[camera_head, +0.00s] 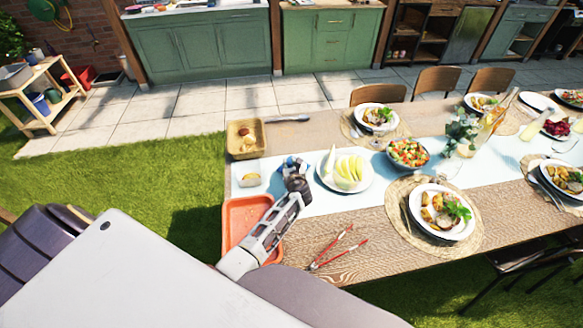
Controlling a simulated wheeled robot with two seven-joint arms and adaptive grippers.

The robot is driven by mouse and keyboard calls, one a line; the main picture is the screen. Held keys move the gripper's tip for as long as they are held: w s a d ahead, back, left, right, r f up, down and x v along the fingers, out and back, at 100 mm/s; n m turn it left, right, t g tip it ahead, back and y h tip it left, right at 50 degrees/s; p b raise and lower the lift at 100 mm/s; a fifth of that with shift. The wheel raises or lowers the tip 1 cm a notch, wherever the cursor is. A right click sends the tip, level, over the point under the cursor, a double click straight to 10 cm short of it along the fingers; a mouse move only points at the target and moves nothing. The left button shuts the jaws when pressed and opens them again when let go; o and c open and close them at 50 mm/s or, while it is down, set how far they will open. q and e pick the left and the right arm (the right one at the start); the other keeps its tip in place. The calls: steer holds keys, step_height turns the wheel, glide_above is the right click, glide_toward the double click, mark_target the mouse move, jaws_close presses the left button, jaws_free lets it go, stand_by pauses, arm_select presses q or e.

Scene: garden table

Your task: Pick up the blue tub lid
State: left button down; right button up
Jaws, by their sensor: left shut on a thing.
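My left gripper (296,179) is over the near left part of the table, at the edge of the pale blue runner. It is shut on a small blue thing, which I take to be the blue tub lid (290,161); the dark fingers hide much of it. I cannot tell whether the lid touches the table. A small white tub (249,178) with pale yellow contents stands to the left of the gripper. My right gripper is not in view.
An orange tray (235,214) lies under my left forearm, with red-handled tongs (334,250) to its right. A bread basket (238,151) stands behind the tub. A plate of melon slices (328,182) is close to the gripper's right. Filled plates and a salad bowl (408,156) crowd further right.

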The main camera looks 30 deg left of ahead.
arm_select(q)
steer(key=shift+r, duration=0.15)
step_height(320, 180, up, 10)
steer(key=p, duration=0.1)
steer(key=shift+p, duration=0.3)
stand_by(0.8)
